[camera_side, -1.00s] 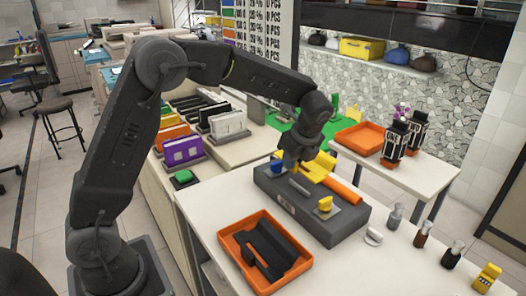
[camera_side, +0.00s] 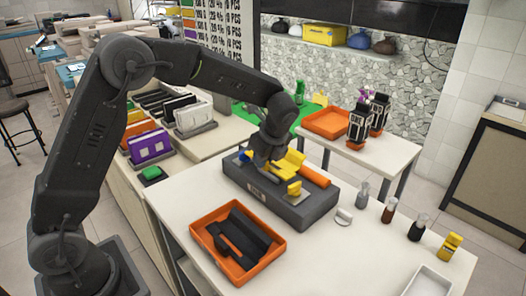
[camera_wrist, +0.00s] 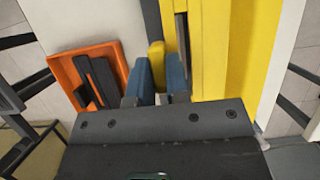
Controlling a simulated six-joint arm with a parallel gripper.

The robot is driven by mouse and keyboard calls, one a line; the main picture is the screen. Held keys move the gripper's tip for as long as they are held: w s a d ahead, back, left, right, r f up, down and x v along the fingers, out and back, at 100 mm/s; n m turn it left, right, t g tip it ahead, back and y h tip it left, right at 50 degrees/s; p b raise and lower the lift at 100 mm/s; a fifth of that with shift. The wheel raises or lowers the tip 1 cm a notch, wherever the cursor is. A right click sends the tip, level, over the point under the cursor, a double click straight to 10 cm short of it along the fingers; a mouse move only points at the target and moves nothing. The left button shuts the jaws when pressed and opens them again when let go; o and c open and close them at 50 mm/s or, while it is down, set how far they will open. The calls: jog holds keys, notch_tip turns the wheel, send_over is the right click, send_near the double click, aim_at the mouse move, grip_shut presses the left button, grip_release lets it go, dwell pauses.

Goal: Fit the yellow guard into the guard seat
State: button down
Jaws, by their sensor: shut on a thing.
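The yellow guard (camera_side: 291,162) is a bent yellow piece over the grey block-shaped unit (camera_side: 308,212) on the white table. In the wrist view its broad yellow face (camera_wrist: 232,60) fills much of the right side. My gripper (camera_side: 260,164) is low over the unit's left part, beside the guard. In the wrist view its blue fingertips (camera_wrist: 160,82) are closed on a narrow yellow part, which looks like a tab of the guard. The guard seat is not clearly visible, and I cannot tell whether the guard touches the unit.
An orange roller (camera_side: 314,176) lies beside the guard, and a yellow knob (camera_side: 294,187) stands on the unit's front. An orange tray (camera_side: 205,229) with a black part stands in front. Several small bottles (camera_side: 416,229) line the right edge.

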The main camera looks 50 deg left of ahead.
aim_at(263, 170)
jog(key=shift+f, duration=2.05)
jog(key=shift+f, duration=0.25)
jog(key=c, duration=1)
grip_release()
jog(key=shift+c, duration=0.2)
jog(key=shift+r, duration=0.1)
